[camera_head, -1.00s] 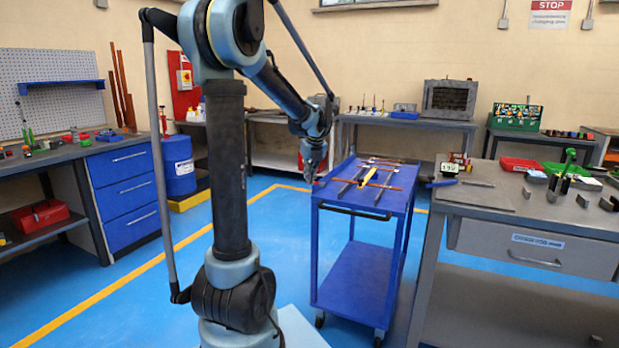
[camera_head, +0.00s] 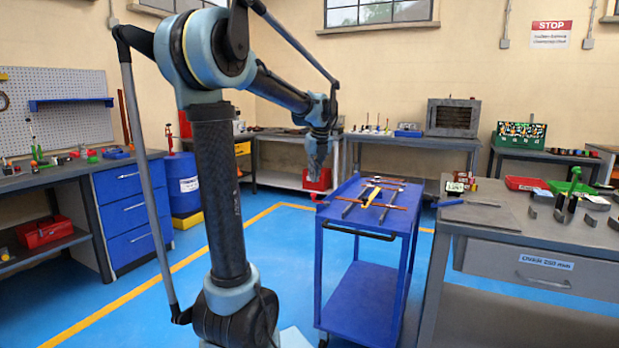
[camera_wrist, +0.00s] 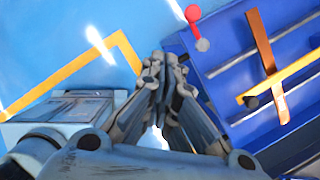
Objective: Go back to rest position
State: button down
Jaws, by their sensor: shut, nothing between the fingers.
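My gripper (camera_head: 318,170) hangs pointing down at the left edge of the blue cart (camera_head: 362,288), above its top, in the head view. In the wrist view my gripper (camera_wrist: 165,62) has its fingers together with nothing between them. The cart's top, with copper bars (camera_wrist: 262,42) and grey rods on it, lies to the right of the fingers in that view. A red-knobbed tool (camera_wrist: 193,14) also shows at the cart's edge there.
A grey workbench (camera_head: 480,222) with trays and tools stands right of the cart. A blue drum (camera_head: 184,185) and a blue drawer unit (camera_head: 130,215) stand at the left.

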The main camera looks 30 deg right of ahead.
jog(key=s+a+f+n, duration=0.25)
jog(key=a+n, duration=0.65)
jog(key=a, duration=0.5)
jog(key=s+a+f+n, duration=0.1)
jog(key=a+f+n, duration=0.3)
jog(key=a+n, duration=0.75)
jog(key=s+a+f+n+g, duration=0.1)
jog(key=s+a+f+n, duration=1.3)
jog(key=a+n, duration=0.3)
jog(key=shift+s+a+f+n+y, duration=0.3)
jog(key=shift+a+f+n+y, duration=0.1)
jog(key=shift+n, duration=0.15)
jog(key=shift+d, duration=0.1)
